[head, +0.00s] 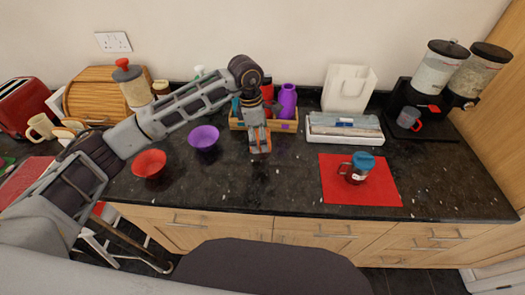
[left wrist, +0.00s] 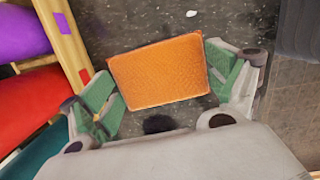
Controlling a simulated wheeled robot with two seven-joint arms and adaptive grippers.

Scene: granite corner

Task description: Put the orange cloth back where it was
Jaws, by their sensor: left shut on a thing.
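The orange cloth (left wrist: 158,74) is a folded, textured block in the left wrist view, between the two green-padded fingers of my left gripper (left wrist: 165,88). My left gripper is shut on it. In the head view the left gripper (head: 260,146) points down over the dark counter, just in front of the wooden crate, and a sliver of the orange cloth (head: 261,149) shows between its fingers. I cannot tell whether the cloth touches the counter. My right gripper is in neither view.
A purple bowl (head: 204,138) and red bowl (head: 150,164) stand left. A white tray (head: 345,137) and a red mat (head: 388,187) with a mug (head: 357,168) are right. Counter between gripper and mat is clear.

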